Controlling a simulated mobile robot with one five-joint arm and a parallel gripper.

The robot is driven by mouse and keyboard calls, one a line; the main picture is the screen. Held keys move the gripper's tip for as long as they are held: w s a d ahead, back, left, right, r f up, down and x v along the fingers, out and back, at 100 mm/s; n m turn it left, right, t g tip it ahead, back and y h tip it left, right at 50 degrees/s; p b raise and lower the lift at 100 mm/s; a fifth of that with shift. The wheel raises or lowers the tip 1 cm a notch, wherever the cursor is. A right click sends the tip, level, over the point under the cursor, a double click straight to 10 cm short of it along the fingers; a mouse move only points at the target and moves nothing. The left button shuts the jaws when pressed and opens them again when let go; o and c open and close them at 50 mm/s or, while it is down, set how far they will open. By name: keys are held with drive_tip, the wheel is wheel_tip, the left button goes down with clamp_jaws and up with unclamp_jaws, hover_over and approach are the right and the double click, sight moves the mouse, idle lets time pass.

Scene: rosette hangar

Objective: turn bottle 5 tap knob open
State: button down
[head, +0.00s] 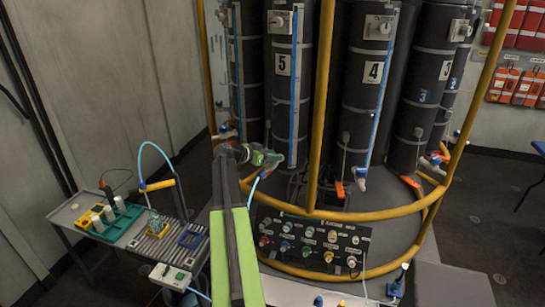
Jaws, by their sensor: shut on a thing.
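Bottle 5 (282,110) is a tall dark cylinder with a white label reading 5 and a blue strip down its front. It stands upright in the rosette behind the yellow rail. My gripper (272,159) is at the foot of bottle 5, shut on its tap knob. The knob itself is hidden by the gripper. A small blue and white part shows just below the jaws. How far the knob is turned cannot be seen.
Bottle 4 (368,95) stands to the right, with its white tap (360,176) low down. The yellow rail (318,110) rises close to the right of my gripper. A connector panel (312,245) sits below. A bench (120,237) with trays stands left.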

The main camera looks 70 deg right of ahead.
drive_tip(key=shift+s+a, duration=0.1)
drive_tip(key=shift+n+t, duration=0.3)
drive_tip(key=shift+s+n+t+h, duration=0.1)
drive_tip(key=shift+n+t+h, duration=0.5)
drive_tip(key=shift+n+t, duration=0.5)
drive_tip(key=n+t, duration=0.4)
drive_tip(key=t, duration=0.1)
drive_tip(key=shift+h, duration=0.4)
drive_tip(key=n+t, duration=0.2)
drive_tip(key=n+t+y, duration=0.1)
drive_tip(key=n+t, duration=0.1)
drive_tip(key=t, duration=0.1)
drive_tip(key=shift+d+n, duration=0.2)
drive_tip(key=shift+n, duration=0.1)
drive_tip(key=shift+n+t+y, duration=0.8)
drive_tip(key=shift+n+t, duration=0.3)
drive_tip(key=shift+t, duration=0.1)
drive_tip(key=shift+w+a+n+y, duration=0.1)
drive_tip(key=shift+w+n+y, duration=0.1)
drive_tip(key=shift+n+y, duration=0.1)
